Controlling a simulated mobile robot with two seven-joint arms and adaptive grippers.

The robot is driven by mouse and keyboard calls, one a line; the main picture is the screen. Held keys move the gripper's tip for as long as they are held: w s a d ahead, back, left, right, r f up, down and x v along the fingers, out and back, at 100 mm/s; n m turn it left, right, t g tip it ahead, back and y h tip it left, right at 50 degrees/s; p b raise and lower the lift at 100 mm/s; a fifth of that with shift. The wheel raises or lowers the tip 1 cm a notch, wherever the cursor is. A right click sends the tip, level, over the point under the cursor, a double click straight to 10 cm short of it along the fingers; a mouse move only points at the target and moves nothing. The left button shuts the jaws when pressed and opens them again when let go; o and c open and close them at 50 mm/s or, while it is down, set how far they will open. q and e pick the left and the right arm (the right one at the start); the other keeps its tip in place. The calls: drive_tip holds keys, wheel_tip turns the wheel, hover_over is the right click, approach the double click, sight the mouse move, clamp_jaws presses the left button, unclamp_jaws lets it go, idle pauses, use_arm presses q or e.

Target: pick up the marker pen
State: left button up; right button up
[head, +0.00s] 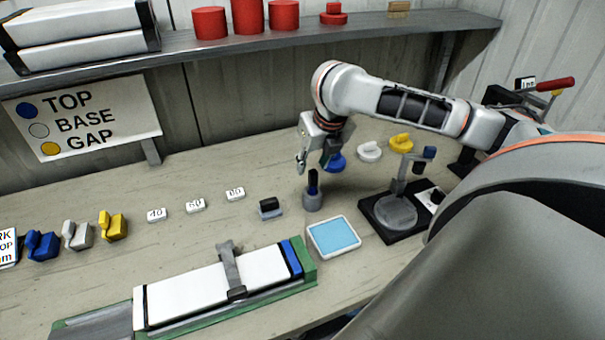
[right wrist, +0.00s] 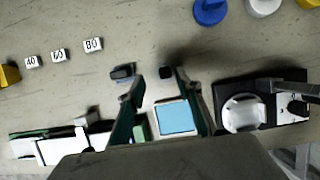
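My left gripper is not in view.
A black stand (head: 375,218) is to the right. Coloured discs (head: 369,151) lie behind. A long white core box (head: 190,294) is at front left. The shelf (head: 350,28) runs along the back wall.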

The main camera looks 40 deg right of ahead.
sight(313, 170)
drive_tip(key=shift+d+f, duration=0.1)
drive_tip(key=shift+f, duration=0.8)
drive_tip(key=x, duration=0.3)
drive_tip(key=d+x, duration=0.1)
drive_tip(key=x, duration=0.1)
drive_tip(key=shift+w+f, duration=0.1)
drive_tip(key=shift+w, duration=0.25)
clamp_jaws()
